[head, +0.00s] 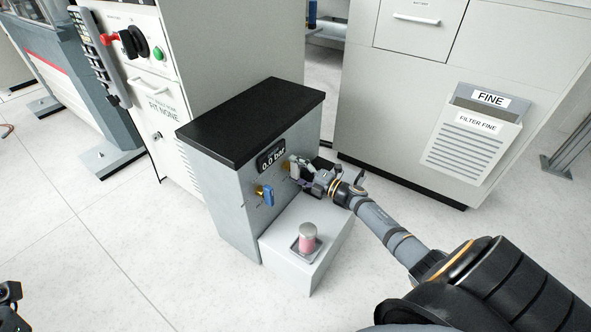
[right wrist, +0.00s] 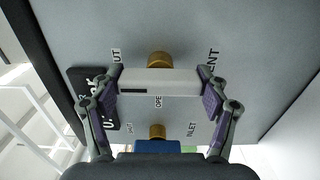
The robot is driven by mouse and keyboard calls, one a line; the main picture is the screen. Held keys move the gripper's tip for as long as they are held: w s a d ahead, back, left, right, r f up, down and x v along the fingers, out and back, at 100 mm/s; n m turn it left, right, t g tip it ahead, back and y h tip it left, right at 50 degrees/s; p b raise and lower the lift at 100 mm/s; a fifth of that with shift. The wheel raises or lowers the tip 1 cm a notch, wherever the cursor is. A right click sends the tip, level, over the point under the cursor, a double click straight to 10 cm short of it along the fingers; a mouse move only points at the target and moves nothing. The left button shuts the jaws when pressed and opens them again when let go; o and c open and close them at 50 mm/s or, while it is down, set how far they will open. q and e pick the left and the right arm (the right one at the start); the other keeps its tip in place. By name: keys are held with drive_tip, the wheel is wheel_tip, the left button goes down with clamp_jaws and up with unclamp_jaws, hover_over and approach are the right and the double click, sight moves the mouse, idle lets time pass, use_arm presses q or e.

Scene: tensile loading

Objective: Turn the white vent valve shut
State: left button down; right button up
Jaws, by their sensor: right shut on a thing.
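The white vent valve (head: 294,168) is a pale lever handle on the front of a grey cabinet, beside the display. In the right wrist view the white handle (right wrist: 160,82) lies crosswise below a brass stem (right wrist: 160,60). My right gripper (head: 304,174) has one finger at each end of the handle and is shut on it. "OPEN" shows just below the handle; a partly hidden "SHUT" is at upper left and "VENT" at upper right. A dark part of my left gripper (head: 9,293) shows at the lower left edge; its jaws are unclear.
The blue inlet valve (head: 267,195) sits left of and below the vent valve. The display (head: 271,157) reads 0.0 bar. A white cabinet with a "FINE" bin (head: 473,130) stands at right.

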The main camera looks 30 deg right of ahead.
drive_tip(key=o, duration=1.2)
drive_tip(key=shift+c, duration=0.2)
drive_tip(key=v, duration=1.2)
